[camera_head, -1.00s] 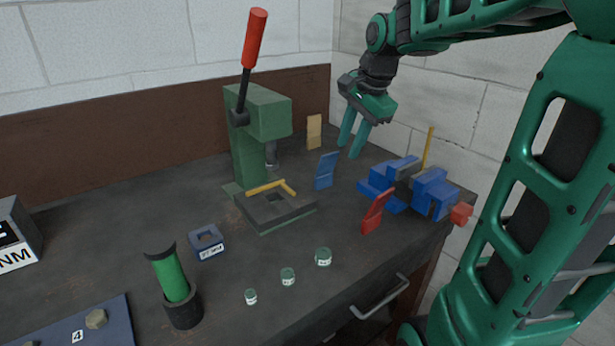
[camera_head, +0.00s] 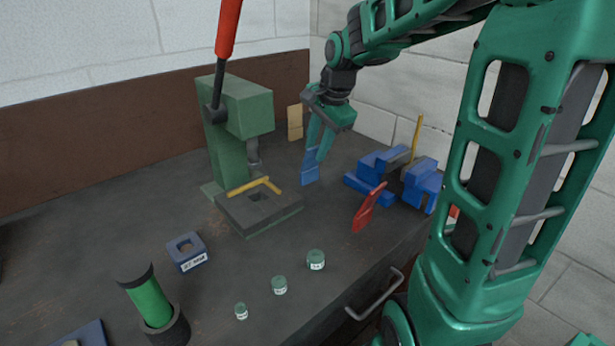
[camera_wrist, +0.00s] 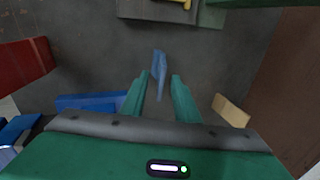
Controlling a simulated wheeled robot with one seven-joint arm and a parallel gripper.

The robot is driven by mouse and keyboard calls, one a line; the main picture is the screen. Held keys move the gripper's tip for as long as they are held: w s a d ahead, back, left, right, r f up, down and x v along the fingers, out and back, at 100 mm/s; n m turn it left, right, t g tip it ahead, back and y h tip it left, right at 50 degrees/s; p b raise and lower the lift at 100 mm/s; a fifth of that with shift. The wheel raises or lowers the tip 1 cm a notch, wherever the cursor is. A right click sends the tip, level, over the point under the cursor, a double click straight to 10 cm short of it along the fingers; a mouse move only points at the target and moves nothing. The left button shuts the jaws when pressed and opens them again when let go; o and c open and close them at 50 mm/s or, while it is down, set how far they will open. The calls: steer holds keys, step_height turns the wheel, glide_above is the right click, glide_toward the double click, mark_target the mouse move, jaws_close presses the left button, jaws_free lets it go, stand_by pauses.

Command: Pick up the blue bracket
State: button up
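The blue bracket (camera_head: 310,169) stands upright on the bench, to the right of the green press. My gripper (camera_head: 317,155) is just above it, pointing down, and its fingers overlap the bracket's upper part in the head view. In the wrist view the bracket (camera_wrist: 159,72) shows as a thin upright plate ahead of the gap between my two green fingers (camera_wrist: 160,82). The fingers are apart with clear space between them, and nothing is gripped. I cannot tell how far the tips are above the bracket's top.
A green press (camera_head: 232,130) with a red lever stands left. A tan bracket (camera_head: 295,122) is behind, a red bracket (camera_head: 366,208) in front right. A blue vise (camera_head: 395,172) sits right. Several small green-grey weights (camera_head: 316,260) lie near the front edge.

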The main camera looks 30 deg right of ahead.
mark_target(314, 154)
steer(key=shift+x, duration=1.95)
steer(key=shift+w+r, duration=0.1)
steer(key=shift+w, duration=0.05)
steer(key=shift+c, duration=0.7)
jaws_close()
steer(key=shift+d, duration=0.1)
